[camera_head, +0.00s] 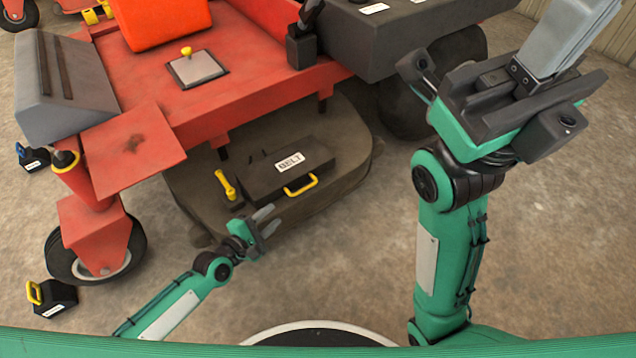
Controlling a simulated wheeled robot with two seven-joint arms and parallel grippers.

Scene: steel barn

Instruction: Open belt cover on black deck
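The belt cover (262,177) is a dark box-shaped lid marked BELT, with a yellow handle (300,185) on its near right side. It lies flat and looks closed on the black deck (335,140) under the red mower. My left gripper (268,219) is just in front of the deck, below and left of the yellow handle. Its two grey fingers are apart with nothing between them, and it does not touch the handle. My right gripper (572,25) is raised at the upper right, close to the camera. Its fingers run toward the top edge, so their opening is unclear.
A yellow lever (226,185) stands on the deck left of the cover. The mower's red body (220,95) overhangs the deck's back. A front wheel (95,250) and a black block with yellow handle (52,297) are at left. The floor at right is clear.

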